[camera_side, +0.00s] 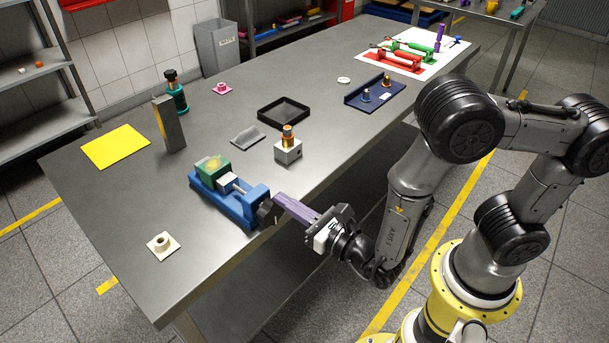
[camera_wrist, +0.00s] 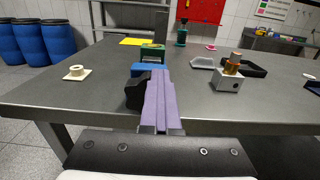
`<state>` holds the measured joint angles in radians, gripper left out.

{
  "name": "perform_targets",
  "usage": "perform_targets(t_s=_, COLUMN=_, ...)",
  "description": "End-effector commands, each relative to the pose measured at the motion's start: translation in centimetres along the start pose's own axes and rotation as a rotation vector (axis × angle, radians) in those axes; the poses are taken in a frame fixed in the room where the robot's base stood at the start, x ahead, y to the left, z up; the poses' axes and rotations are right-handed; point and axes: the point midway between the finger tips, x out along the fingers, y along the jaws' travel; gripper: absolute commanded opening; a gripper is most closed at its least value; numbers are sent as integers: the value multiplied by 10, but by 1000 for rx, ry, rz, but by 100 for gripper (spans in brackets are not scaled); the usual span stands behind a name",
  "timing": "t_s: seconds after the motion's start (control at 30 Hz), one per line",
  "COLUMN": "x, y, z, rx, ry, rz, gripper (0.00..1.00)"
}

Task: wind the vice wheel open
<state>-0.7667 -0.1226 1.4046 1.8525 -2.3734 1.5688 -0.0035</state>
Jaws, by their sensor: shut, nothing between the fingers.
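The blue vice (camera_side: 240,207) sits near the table's front edge, and its top shows in the wrist view (camera_wrist: 148,68). A green block (camera_side: 212,167) with a yellowish top stands at the vice's far end. The black vice wheel (camera_side: 265,213) is on the end facing me; in the wrist view the wheel (camera_wrist: 136,92) is just left of my fingers. My gripper (camera_side: 279,198) has long purple fingers pressed together and empty. Its fingertips (camera_wrist: 157,76) are beside the wheel. I cannot tell whether they touch it. The wheel's far side is hidden.
A grey block with a brass-coloured cylinder (camera_side: 288,149), a black tray (camera_side: 284,112) and a grey dish (camera_side: 248,136) lie beyond the vice. A cream ring-like part (camera_side: 162,245) lies nearer the left. The tabletop between it and the vice is clear.

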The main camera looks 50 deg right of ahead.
Motion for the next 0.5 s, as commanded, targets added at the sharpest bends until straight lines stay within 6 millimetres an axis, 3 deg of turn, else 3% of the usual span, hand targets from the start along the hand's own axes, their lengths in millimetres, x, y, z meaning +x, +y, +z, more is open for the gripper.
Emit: perform_targets(t_s=0.5, x=0, y=13, z=1, rx=-3, ry=6, rz=4, gripper=0)
